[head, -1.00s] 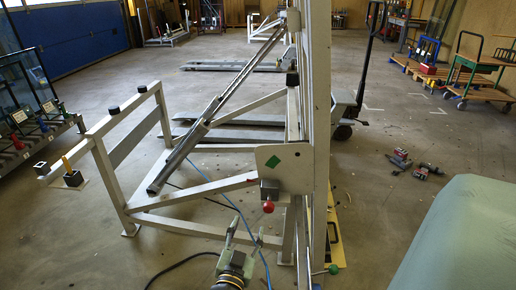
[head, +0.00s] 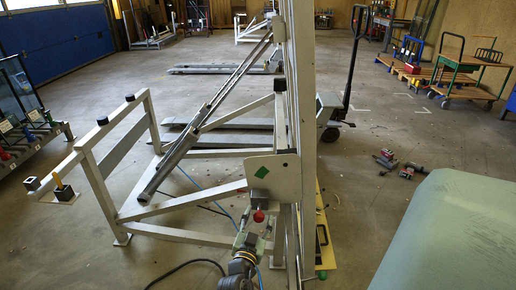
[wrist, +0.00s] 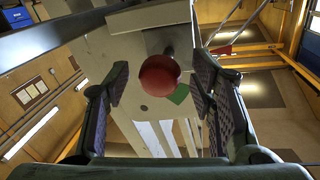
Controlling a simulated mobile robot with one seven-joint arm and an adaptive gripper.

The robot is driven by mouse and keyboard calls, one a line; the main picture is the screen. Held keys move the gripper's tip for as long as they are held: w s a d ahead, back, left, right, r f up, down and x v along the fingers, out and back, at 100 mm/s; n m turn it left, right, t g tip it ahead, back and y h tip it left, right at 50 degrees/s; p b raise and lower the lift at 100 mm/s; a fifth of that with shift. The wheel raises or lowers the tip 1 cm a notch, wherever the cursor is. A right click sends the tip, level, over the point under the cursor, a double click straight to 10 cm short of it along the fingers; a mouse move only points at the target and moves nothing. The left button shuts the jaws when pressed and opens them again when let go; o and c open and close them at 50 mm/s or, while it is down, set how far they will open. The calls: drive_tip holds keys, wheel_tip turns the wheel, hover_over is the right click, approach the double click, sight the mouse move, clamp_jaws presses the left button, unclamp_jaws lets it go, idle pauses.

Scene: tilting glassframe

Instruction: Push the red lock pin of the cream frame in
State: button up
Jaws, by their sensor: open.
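The cream frame (head: 100,170) stands in the middle of the head view, with a tall upright at its right. A cream plate with a green diamond (head: 290,171) is fixed on it. The red knob of the lock pin (head: 258,216) sits below a grey block on this plate. My gripper (head: 254,232) is open just in front of the knob. In the wrist view the red knob (wrist: 160,76) lies between my two spread fingers, slightly toward the top, with its shaft partly hidden behind it. I see no finger touching it.
A pale green rounded shape (head: 450,235) fills the lower right. Power tools (head: 395,164) lie on the floor beyond the frame. A pallet jack (head: 335,115) stands behind the upright. A blue hose (head: 215,185) runs through the frame.

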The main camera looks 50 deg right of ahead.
clamp_jaws()
idle(0.7)
